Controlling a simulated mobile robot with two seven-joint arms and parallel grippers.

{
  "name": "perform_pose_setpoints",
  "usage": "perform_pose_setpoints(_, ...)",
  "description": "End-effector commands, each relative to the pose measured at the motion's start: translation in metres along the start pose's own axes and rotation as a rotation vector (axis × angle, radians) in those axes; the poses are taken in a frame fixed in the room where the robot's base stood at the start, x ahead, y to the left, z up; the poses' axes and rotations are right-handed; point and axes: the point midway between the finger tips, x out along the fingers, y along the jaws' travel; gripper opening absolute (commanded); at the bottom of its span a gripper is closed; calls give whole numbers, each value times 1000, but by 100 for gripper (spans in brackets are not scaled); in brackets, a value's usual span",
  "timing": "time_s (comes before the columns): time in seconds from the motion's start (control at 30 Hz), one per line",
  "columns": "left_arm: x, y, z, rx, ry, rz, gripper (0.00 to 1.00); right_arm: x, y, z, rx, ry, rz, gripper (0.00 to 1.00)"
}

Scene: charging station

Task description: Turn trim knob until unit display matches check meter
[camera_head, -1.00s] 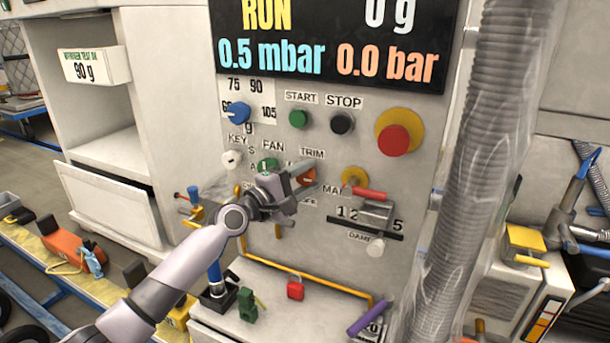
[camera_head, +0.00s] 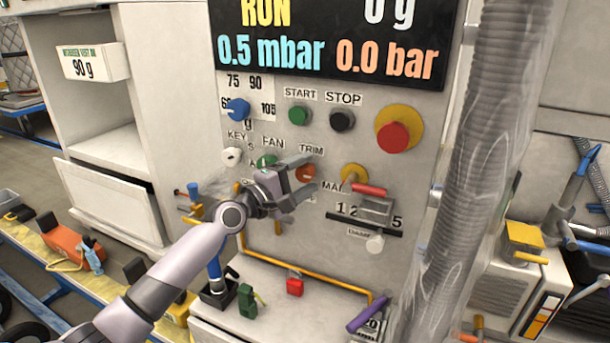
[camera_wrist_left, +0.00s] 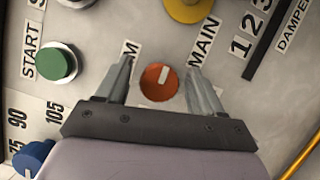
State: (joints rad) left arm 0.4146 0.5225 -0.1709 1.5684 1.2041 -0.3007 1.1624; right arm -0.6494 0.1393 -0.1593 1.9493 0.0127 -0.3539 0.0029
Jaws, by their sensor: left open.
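The orange trim knob (camera_head: 306,173) is on the front panel under the TRIM label. In the left wrist view the knob (camera_wrist_left: 159,83) is round with a white pointer line and lies between the two fingers. My left gripper (camera_head: 308,173) is open, its fingers on either side of the knob with gaps and not closed on it. The unit display (camera_head: 335,40) reads RUN, 0 g, 0.5 mbar and 0.0 bar. A white box at the left, labelled partly legibly as a test (camera_head: 92,65), shows 90 g. My right gripper is not in view.
Near the knob are the blue dial (camera_head: 238,110), green START button (camera_head: 298,116), black STOP button (camera_head: 342,121), red emergency button (camera_head: 394,137) and red-handled MAIN lever (camera_head: 368,190). A ribbed hose (camera_head: 490,130) hangs at the right. A yellow rail (camera_head: 310,283) runs below.

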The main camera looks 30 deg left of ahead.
Motion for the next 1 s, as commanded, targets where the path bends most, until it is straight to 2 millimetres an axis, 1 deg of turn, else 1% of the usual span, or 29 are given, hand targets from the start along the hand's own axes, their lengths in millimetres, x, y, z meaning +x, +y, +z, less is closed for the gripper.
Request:
perform_pose_setpoints(0.3,-40,-2,0,1,1,-4,67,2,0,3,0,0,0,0)
perform_pose_setpoints(0.5,-60,-2,0,0,1,-3,67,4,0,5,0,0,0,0)
perform_pose_setpoints(0.7,-67,-1,0,1,0,-3,67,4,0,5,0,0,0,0)
perform_pose_setpoints(1.0,-67,-1,0,1,0,-2,67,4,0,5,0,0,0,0)
